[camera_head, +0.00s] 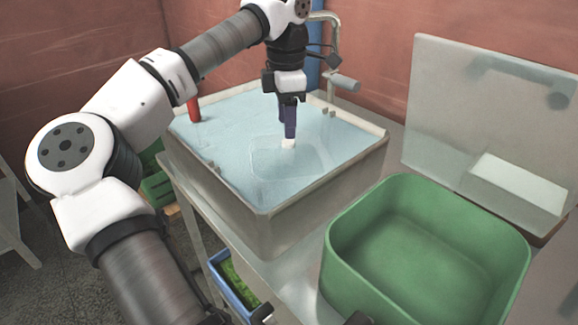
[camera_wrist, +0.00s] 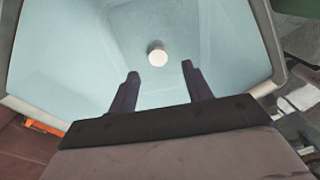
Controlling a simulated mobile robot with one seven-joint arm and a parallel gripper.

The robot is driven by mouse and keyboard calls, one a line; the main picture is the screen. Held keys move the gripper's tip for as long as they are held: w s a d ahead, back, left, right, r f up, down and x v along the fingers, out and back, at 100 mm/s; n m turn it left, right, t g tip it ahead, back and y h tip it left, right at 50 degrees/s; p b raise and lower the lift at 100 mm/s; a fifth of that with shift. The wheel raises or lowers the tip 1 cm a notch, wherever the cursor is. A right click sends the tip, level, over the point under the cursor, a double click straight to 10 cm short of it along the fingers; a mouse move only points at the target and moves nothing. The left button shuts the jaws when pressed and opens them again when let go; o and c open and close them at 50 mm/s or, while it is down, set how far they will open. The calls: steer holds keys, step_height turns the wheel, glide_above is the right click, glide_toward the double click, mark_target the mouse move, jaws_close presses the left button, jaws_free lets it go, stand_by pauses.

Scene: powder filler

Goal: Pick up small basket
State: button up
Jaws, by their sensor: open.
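A pale, translucent square shape that looks like a small basket (camera_head: 262,165) sits in the light blue contents of the large tub (camera_head: 310,222). A white round knob (camera_head: 288,144) stands at its middle; the knob also shows in the wrist view (camera_wrist: 157,57). The basket's outline is faint there. My gripper (camera_head: 289,132) points down over the knob. In the wrist view my gripper (camera_wrist: 160,70) is open, with the knob ahead of the gap between its two dark fingers. The fingers look apart from the knob; exact height is hard to tell.
A large empty green bin (camera_head: 425,232) stands at the right on the table. A grey translucent panel (camera_head: 480,120) is behind it. A red upright object (camera_head: 193,108) is at the tub's left edge. A tap-like pipe (camera_head: 345,82) stands behind the tub. A blue crate (camera_head: 235,285) sits low in front.

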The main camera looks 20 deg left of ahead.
mark_target(288, 153)
step_height(288, 153, down, 9)
steer(key=shift+w+d+f+p, duration=0.1)
steer(key=shift+w+p, duration=0.05)
steer(key=shift+p, duration=0.7)
jaws_close()
